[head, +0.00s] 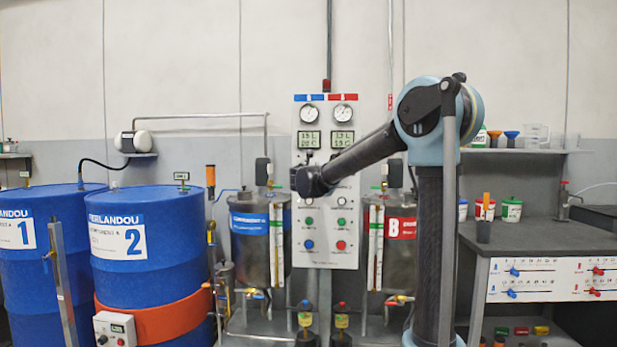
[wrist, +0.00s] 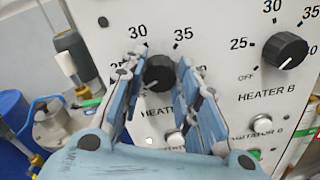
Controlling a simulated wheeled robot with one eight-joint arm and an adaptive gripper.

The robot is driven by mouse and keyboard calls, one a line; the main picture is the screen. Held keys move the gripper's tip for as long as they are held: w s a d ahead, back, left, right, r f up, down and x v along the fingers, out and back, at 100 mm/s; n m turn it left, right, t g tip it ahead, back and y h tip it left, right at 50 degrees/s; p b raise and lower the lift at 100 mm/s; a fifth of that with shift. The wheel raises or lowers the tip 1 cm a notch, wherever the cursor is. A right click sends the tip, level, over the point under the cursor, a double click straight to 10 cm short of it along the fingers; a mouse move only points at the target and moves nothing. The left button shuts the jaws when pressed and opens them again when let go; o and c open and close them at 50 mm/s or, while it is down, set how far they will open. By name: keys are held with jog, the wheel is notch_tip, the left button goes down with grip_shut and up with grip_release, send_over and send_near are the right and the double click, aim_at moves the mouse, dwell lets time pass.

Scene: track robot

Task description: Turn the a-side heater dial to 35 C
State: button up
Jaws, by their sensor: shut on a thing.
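The a-side heater dial (wrist: 158,72) is a black round knob on the white control panel (head: 326,258). In the wrist view the marks 30 and 35 show above it, and its label below is partly covered. My gripper (wrist: 161,62) is shut on this dial, with one blue finger on each side. The left finger hides the lower marks, and I cannot tell clearly where the dial's pointer stands. In the head view my arm's dark end covers the dial area of the panel.
The Heater B dial (wrist: 285,50) is close on the right, with a small light mark on its lower left. Agitator buttons sit below. A tank with a blue label (head: 249,222) stands left of the panel, and one with a red label (head: 401,228) stands right.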

jog(key=shift+f+m, duration=0.2)
jog(key=shift+m, duration=7.45)
jog(key=shift+f+m, duration=0.15)
jog(key=shift+m, duration=7.5)
jog(key=o, duration=1.1)
jog(key=shift+c, duration=0.2)
